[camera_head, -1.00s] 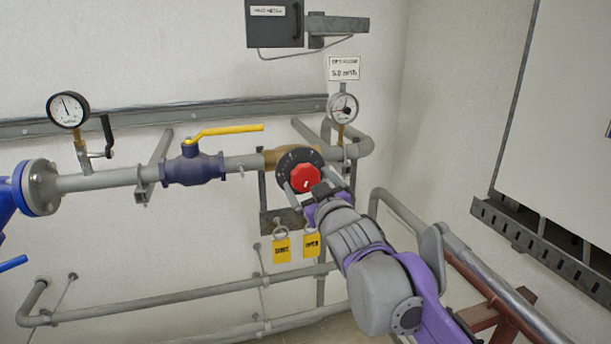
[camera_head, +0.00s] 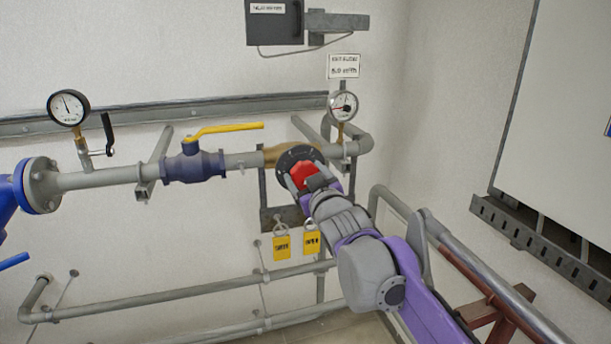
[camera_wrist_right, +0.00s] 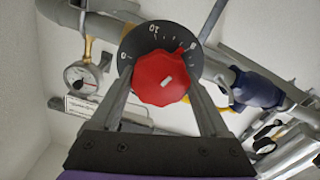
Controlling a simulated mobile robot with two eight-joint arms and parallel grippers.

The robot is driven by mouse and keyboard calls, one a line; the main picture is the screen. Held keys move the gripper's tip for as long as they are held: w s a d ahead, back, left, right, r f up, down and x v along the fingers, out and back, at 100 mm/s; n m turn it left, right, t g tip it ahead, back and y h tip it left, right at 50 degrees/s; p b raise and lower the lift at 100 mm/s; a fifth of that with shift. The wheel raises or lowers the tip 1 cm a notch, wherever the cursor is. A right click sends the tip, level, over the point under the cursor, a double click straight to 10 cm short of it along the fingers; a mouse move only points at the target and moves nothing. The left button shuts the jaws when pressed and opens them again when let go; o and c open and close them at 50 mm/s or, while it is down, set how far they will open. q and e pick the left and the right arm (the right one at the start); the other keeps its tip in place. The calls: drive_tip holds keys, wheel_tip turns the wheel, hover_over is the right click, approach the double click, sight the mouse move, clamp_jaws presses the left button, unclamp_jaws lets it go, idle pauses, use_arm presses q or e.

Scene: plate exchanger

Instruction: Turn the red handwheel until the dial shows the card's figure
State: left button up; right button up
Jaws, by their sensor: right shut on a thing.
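The red handwheel (camera_head: 302,172) sits in front of a dark round scale plate (camera_head: 292,157) on the brass valve. My right gripper (camera_head: 300,186) is shut on the handwheel, and its fingers hide part of it. In the right wrist view the handwheel (camera_wrist_right: 161,78), with a pale mark on its face, is between the two fingers of the gripper (camera_wrist_right: 160,95). The dial (camera_head: 342,105) stands on the pipe right of the valve. The white card (camera_head: 343,66) hangs above the dial; its figure is too small to read surely. My left gripper is not in view.
A blue valve (camera_head: 193,167) with a yellow lever (camera_head: 225,129) is on the same pipe, left of the handwheel. Another gauge (camera_head: 68,107) stands farther left. Yellow tags (camera_head: 282,247) hang below the handwheel. Lower pipes (camera_head: 180,296) run along the wall.

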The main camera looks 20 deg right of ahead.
drive_tip(key=shift+f+m, duration=0.1)
drive_tip(key=shift+m, duration=0.7)
drive_tip(key=m+b, duration=0.1)
drive_tip(key=m, duration=0.2)
drive_tip(key=shift+m, duration=0.3)
drive_tip(key=o, duration=1.2)
drive_tip(key=s, duration=0.3)
drive_tip(key=s+b, duration=0.1)
drive_tip(key=s, duration=0.6)
drive_tip(key=shift+s+d, duration=0.25)
drive_tip(key=shift+s, duration=0.15)
